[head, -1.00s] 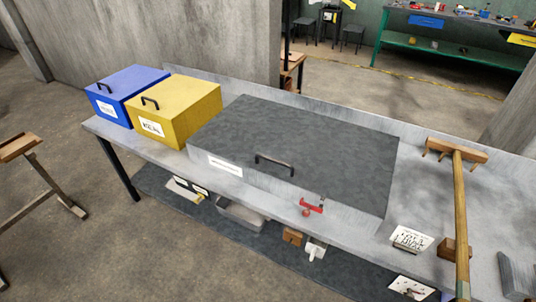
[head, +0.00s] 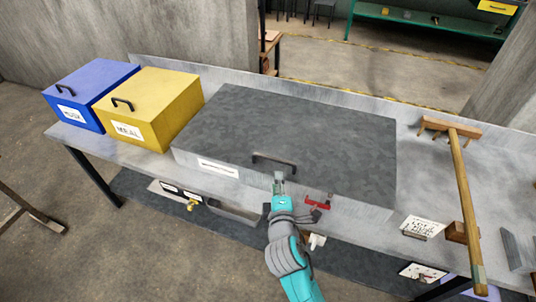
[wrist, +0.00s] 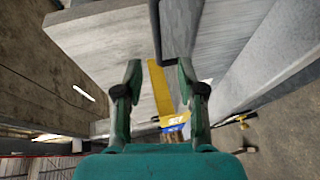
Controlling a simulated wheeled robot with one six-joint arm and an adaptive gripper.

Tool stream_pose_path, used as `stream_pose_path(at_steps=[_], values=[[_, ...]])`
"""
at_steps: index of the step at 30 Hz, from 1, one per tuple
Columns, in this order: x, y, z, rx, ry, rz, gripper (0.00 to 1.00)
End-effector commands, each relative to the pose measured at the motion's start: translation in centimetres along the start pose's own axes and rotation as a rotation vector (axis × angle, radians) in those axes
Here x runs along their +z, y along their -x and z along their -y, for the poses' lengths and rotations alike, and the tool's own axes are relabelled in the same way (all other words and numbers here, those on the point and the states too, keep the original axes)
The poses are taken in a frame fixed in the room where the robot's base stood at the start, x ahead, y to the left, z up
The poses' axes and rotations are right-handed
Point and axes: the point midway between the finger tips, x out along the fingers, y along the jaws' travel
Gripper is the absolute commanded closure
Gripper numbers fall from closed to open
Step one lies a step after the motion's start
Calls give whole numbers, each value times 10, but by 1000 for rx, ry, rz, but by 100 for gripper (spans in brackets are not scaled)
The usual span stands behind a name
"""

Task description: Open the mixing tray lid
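The mixing tray (head: 280,195) is a wide grey box on the bench with a white label on its front. Its grey lid (head: 310,130) lies flat and shut. A dark bar handle (head: 262,155) sits at the lid's front edge. My gripper (head: 279,176) is just in front of and below the handle. In the wrist view my gripper (wrist: 157,68) is open, its two green fingers apart with nothing between them. A dark bar that looks like the handle (wrist: 178,30) shows just beyond the fingertips, nearer the right finger. Contact cannot be told.
A yellow bin (head: 150,105) and a blue bin (head: 85,90) stand left of the tray. A red latch-like piece (head: 318,203) is at the tray's front, right of my gripper. A wooden rake (head: 462,190) lies to the right. Several items sit on the lower shelf.

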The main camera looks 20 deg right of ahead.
Motion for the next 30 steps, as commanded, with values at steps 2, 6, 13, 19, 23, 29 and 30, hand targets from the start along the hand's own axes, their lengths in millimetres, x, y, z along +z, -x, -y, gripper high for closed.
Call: stream_pose_path(at_steps=[2, 6, 13, 19, 23, 29, 30], values=[[-2, -4, -4, 4, 9, 5, 61], [-2, -14, -4, 4, 12, 7, 61], [-1, -52, -5, 4, 10, 8, 61], [-1, -85, -5, 4, 10, 7, 61], [-1, -100, -5, 4, 9, 6, 61], [-1, -111, -4, 3, 10, 6, 61], [-1, -111, -4, 4, 10, 5, 61]])
